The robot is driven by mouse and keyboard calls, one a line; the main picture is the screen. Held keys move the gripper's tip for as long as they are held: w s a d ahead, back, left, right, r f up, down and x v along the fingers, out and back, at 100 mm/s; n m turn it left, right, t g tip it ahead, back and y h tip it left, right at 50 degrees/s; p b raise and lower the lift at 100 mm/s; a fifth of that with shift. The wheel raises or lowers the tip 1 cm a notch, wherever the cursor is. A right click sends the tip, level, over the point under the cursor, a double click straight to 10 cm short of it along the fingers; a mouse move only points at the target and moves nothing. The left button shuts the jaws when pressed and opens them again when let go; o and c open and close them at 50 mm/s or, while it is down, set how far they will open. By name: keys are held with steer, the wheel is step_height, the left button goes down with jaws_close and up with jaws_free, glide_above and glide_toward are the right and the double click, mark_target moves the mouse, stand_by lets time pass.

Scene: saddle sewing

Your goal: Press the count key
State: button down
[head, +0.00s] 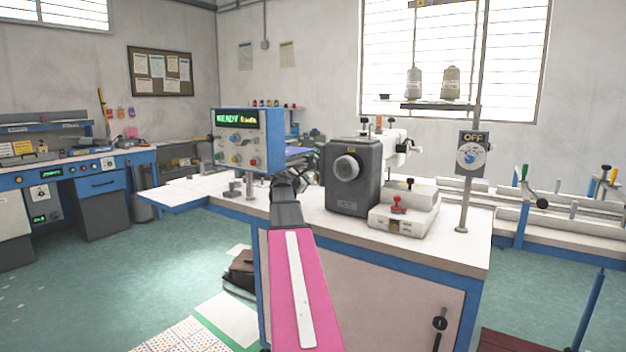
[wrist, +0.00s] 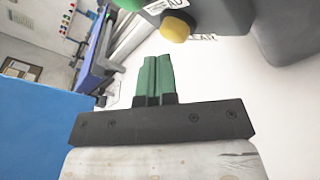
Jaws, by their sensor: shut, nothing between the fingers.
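A blue control box (head: 276,140) stands on the sewing bench in the head view, with a lit green display (head: 235,118) and several coloured keys and knobs. Their labels are too small to read, so I cannot tell which is the count key. My gripper (wrist: 153,78) shows its two green fingers shut together and empty in the wrist view. In the head view my arm reaches up to just right of the control box, and the fingertips are hard to make out there. A yellow round knob (wrist: 177,27) on a dark body is above the fingers in the wrist view, apart from them.
A dark grey sewing machine (head: 351,190) stands right of my wrist. White boxes (head: 404,222) with a red piece (head: 398,204) lie beside it. A thread stand post (head: 468,200) carries a dial marked OFF (head: 472,154). The bench's left wing (head: 190,192) is mostly clear.

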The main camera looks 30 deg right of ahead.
steer(key=shift+w+a, duration=0.1)
steer(key=shift+a, duration=0.1)
steer(key=a, duration=0.1)
steer(key=w+a, duration=0.1)
steer(key=a, duration=0.2)
steer(key=shift+w+a, duration=0.25)
steer(key=shift+a, duration=0.15)
stand_by(1.0)
